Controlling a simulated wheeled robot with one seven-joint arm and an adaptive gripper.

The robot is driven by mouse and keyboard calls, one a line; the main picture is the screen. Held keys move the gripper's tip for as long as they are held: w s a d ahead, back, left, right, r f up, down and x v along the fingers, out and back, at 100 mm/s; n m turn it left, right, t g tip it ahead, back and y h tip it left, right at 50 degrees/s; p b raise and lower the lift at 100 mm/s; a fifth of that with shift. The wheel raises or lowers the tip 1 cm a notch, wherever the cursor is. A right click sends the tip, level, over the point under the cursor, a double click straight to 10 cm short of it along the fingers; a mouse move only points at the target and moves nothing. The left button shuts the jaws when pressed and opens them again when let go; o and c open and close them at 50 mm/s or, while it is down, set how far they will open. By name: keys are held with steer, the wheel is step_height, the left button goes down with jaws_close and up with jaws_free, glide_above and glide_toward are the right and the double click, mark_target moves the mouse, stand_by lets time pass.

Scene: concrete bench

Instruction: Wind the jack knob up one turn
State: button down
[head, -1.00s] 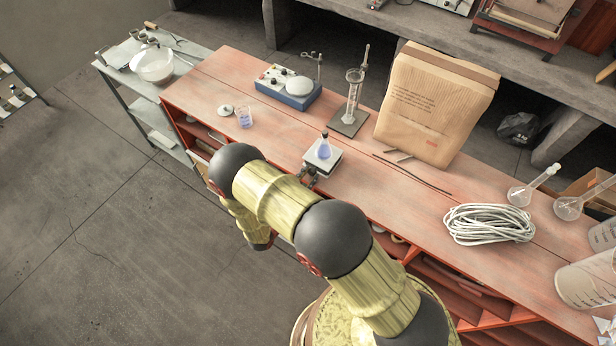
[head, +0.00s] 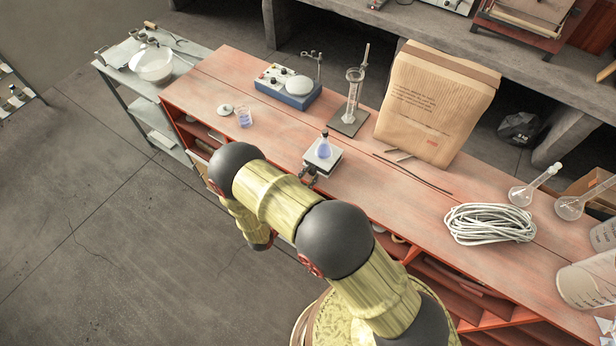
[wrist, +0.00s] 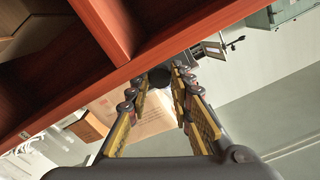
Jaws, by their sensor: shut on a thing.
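The lab jack (head: 322,160) stands near the front edge of the red bench, with a small flask of blue liquid (head: 324,149) upright on its top plate. My gripper (head: 310,174) is at the jack's front side, low beside the plate. In the wrist view my gripper (wrist: 162,82) has its two yellow-padded fingers on either side of a dark round knob (wrist: 160,77) and is shut on it. The fingers and my arm hide much of the knob and of the jack's lower part.
A red shelf edge (wrist: 110,25) runs close beside the fingers in the wrist view.

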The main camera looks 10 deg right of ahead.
steer(key=c, duration=1.7)
jaws_free()
steer(key=shift+o, duration=0.6)
